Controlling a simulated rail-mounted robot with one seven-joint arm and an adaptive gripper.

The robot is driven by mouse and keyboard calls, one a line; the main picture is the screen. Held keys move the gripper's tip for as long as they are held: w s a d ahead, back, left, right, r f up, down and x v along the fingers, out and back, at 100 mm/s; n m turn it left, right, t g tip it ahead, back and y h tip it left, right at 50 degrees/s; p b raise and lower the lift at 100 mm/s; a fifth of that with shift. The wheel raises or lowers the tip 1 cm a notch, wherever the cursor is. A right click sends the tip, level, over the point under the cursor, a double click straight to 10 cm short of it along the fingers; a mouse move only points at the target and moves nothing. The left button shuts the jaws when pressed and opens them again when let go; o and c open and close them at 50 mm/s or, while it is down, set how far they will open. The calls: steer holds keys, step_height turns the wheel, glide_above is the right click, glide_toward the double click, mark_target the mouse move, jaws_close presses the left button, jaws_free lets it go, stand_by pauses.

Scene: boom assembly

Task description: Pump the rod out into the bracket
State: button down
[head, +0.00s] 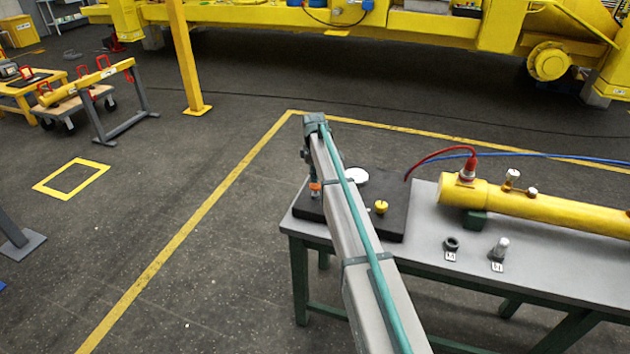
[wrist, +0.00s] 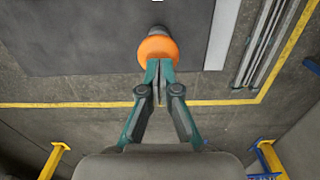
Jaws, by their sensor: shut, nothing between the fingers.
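I cannot make out the bracket. In the wrist view, my gripper (wrist: 158,82) has its teal fingers closed together, with their tips at an orange knob (wrist: 157,50). The tips overlap the knob's lower edge; I cannot tell whether they touch. In the head view, the orange knob (head: 315,187) is below my wrist, by the black plate's left edge.
The black plate (head: 345,183) carries a white disc (head: 355,176) and a yellow knob (head: 380,207). Two small metal fittings (head: 452,244) and (head: 499,248) stand by labels on the bench (head: 440,278). The floor left of the bench is open, with a yellow line.

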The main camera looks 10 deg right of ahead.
step_height(320, 180, up, 11)
steer(key=b, duration=0.4)
steer(key=shift+a, duration=0.15)
steer(key=shift+f, duration=0.15)
stand_by(0.6)
steer(key=s+f+m, duration=0.7)
steer(key=s+f, duration=1.7)
steer(key=s, duration=0.1)
steer(key=s+f+m+g, duration=0.1)
steer(key=s+f+g, duration=0.1)
steer(key=s+f, duration=0.6)
steer(key=s+f+m+g, duration=0.2)
steer(key=s+f, duration=0.7)
steer(key=s, duration=1.3)
steer(key=s+f+m+g, duration=0.2)
steer(key=s+f, duration=0.6)
steer(key=s, duration=0.7)
steer(key=shift+s+f+g, duration=0.3)
steer(key=shift+s+g, duration=0.05)
steer(key=shift+g, duration=0.05)
